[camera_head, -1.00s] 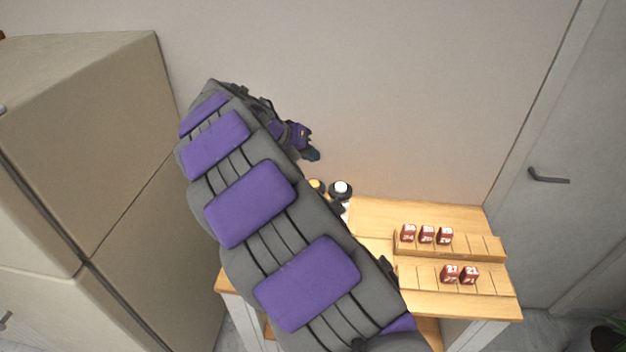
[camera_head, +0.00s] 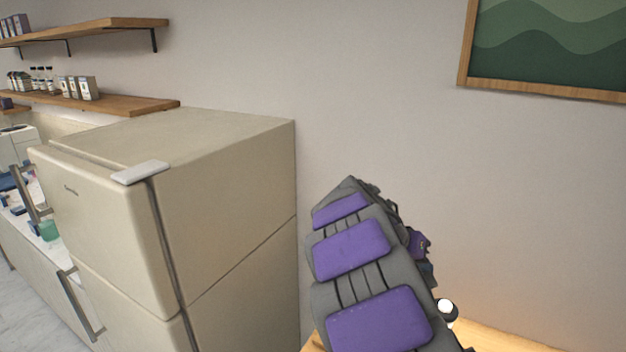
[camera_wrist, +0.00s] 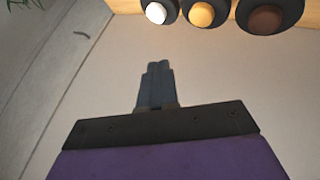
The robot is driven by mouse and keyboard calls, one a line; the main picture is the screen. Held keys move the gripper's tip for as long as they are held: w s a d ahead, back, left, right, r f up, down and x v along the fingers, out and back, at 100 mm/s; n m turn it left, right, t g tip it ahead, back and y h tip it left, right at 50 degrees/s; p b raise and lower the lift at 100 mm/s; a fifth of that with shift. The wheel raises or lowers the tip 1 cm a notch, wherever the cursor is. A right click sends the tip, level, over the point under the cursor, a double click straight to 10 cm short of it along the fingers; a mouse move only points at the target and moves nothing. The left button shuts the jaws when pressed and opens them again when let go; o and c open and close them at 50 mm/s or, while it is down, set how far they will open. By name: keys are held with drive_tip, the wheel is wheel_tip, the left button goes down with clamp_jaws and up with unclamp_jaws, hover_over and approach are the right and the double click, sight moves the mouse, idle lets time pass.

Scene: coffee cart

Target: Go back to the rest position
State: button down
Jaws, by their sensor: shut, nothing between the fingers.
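My gripper (camera_head: 428,272) hangs at the far end of my raised arm in the head view, in front of the wall and partly hidden by the arm. In the wrist view, my gripper (camera_wrist: 158,72) shows its dark fingers together with nothing held. They point toward the bare wall, apart from any object.
Round dark containers with white (camera_wrist: 156,13), yellow (camera_wrist: 201,14) and brown (camera_wrist: 265,19) tops stand along the wrist view's top edge. The wooden cart top (camera_head: 500,340) shows low in the head view. A beige fridge (camera_head: 225,175) stands left of my arm. Wall shelves (camera_head: 100,103) are farther left.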

drive_tip(key=s+a+n+g+y, duration=0.1)
drive_tip(key=s+a+n+y, duration=0.15)
drive_tip(key=s, duration=1.45)
drive_tip(key=s+a+f+n+g+y, duration=0.1)
drive_tip(key=s+a+f+n+y, duration=0.1)
drive_tip(key=s+a, duration=0.4)
drive_tip(key=s+a+f+n+y, duration=0.3)
drive_tip(key=s+a, duration=0.4)
drive_tip(key=s, duration=0.8)
wheel_tip(320, 180, down, 2)
drive_tip(key=shift+f+g+y, duration=0.1)
drive_tip(key=shift+g+y, duration=0.3)
drive_tip(key=shift+y, duration=0.25)
